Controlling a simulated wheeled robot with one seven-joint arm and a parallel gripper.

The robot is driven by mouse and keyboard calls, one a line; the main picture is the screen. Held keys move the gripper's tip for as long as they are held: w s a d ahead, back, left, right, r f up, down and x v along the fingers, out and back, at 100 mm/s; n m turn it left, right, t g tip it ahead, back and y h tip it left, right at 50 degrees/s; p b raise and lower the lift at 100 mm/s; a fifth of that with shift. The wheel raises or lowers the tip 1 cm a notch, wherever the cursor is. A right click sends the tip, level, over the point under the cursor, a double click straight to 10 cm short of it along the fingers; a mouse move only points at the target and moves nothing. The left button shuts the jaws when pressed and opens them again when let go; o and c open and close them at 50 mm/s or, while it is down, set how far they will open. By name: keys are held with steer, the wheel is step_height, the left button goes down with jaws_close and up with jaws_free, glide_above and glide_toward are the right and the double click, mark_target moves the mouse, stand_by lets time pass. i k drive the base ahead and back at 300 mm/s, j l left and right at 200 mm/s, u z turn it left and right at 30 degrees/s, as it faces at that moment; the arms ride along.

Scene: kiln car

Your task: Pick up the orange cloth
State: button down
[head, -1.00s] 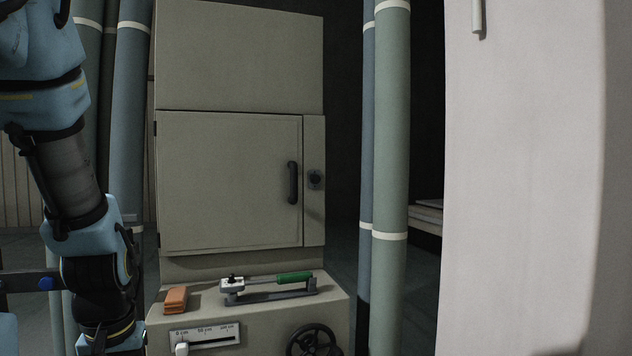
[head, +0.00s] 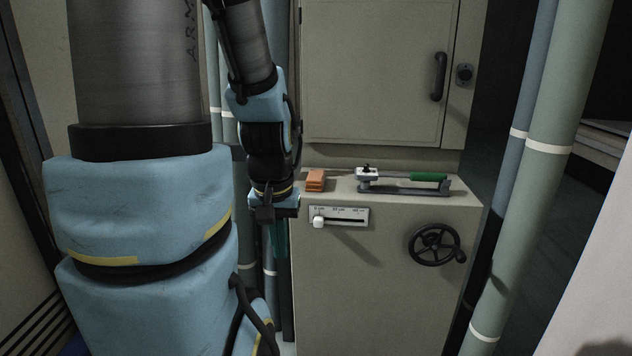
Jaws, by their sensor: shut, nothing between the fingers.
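The orange cloth (head: 315,180) is a small folded block on the left end of the grey ledge, in front of the cabinet, in the head view. My gripper (head: 278,238) points down just left of the ledge's front corner, with its tips lower than the ledge top. It is shut and empty, left of the cloth and apart from it. The fingers are small and dark here, so their detail is hard to see.
A lever clamp with a green handle (head: 428,177) lies right of the cloth. The front face has a slider scale (head: 345,215) and a black handwheel (head: 434,245). The cabinet door (head: 375,75) is closed behind. Pipes (head: 535,150) stand to the right.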

mark_target(315, 179)
steer(key=i+l+u, duration=0.25)
steer(key=u, duration=0.15)
steer(key=i+l+u, duration=0.2)
steer(key=l+u, duration=0.2)
steer(key=i+l+u, duration=0.1)
steer(key=l+u, duration=0.3)
steer(key=j, duration=0.05)
